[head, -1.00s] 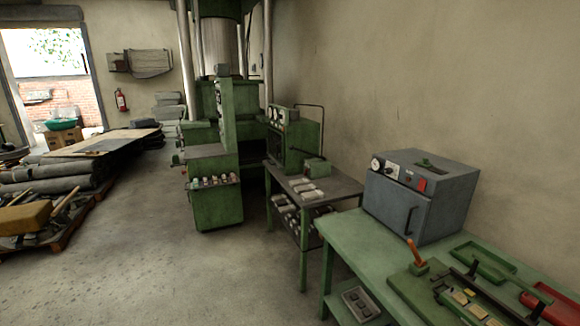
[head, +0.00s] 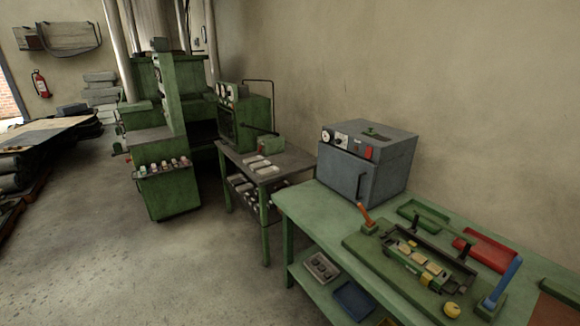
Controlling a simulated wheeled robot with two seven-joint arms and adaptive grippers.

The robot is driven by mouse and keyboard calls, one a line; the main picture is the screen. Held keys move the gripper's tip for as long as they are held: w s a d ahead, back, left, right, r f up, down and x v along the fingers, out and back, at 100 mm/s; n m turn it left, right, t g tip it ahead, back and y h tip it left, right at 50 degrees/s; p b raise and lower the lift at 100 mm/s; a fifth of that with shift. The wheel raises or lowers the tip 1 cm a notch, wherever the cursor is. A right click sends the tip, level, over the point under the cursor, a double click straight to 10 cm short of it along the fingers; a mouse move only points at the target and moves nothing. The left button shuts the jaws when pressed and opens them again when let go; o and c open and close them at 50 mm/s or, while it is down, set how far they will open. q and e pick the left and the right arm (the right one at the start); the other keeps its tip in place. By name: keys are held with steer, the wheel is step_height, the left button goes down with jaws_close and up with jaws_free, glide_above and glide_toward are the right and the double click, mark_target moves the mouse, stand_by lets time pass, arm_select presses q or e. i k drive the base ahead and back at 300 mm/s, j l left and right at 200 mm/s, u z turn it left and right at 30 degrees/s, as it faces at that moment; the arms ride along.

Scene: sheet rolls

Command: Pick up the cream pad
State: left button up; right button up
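Several small cream or yellowish pads sit in a row in a dark, green-ended holder (head: 430,262) on a green board on the bench at right. One cream pad (head: 433,268) is near the middle of that row. I cannot tell which one the task means. A rounded yellow piece (head: 452,310) lies on the board at its front edge. Neither of my grippers is in view.
The green bench (head: 305,205) carries a grey oven-like box (head: 365,165), a red tray (head: 487,250), a green tray (head: 422,212), an orange-handled lever (head: 366,218) and a blue-handled lever (head: 505,280). Green machines stand at left. Open concrete floor (head: 150,270) lies in front.

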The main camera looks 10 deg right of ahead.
mark_target(405, 249)
steer(key=z, duration=1.55)
